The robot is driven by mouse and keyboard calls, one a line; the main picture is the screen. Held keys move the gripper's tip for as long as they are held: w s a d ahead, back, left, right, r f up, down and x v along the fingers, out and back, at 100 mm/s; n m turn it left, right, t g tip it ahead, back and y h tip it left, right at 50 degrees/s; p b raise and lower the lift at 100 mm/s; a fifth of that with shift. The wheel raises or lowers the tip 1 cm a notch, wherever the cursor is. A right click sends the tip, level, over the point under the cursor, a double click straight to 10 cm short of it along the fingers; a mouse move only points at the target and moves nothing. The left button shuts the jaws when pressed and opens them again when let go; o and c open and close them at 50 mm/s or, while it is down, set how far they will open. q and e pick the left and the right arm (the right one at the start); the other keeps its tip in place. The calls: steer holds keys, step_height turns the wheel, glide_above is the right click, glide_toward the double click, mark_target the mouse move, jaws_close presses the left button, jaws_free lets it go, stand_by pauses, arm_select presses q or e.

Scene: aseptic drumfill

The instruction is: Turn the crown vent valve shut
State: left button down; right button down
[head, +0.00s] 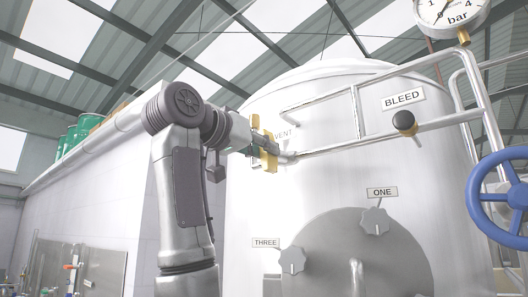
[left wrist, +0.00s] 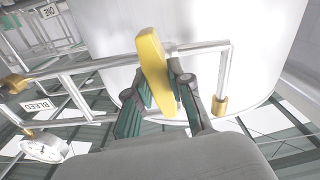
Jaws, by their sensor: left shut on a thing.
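The crown vent valve shows a yellow lever handle (head: 271,160), partly hidden by my gripper, beside the VENT label (head: 284,134) on the white tank's pipework. My left gripper (head: 264,146) is at this handle and shut on it. In the left wrist view the yellow handle (left wrist: 152,62) stands between the two dark fingers of my left gripper (left wrist: 158,88). The handle lies steeply across the silver pipe (left wrist: 105,62) there. The valve body behind the handle is mostly hidden. My right gripper is in neither view.
Handrail-like pipes (head: 430,122) cross the tank (head: 340,180) to the right. A black knob (head: 404,122) sits under the BLEED label (head: 404,99). A blue handwheel (head: 505,195) and a pressure gauge (head: 450,12) are at far right. Knobs labelled ONE (head: 375,220) and THREE (head: 291,260) sit lower.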

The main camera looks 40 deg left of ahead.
arm_select(q)
steer(key=shift+f+m, duration=0.1)
steer(key=shift+m, duration=0.5)
steer(key=c, duration=1)
jaws_free()
steer(key=shift+c, duration=0.2)
steer(key=s+a, duration=0.1)
steer(key=s, duration=1.1)
steer(key=shift+d, duration=0.1)
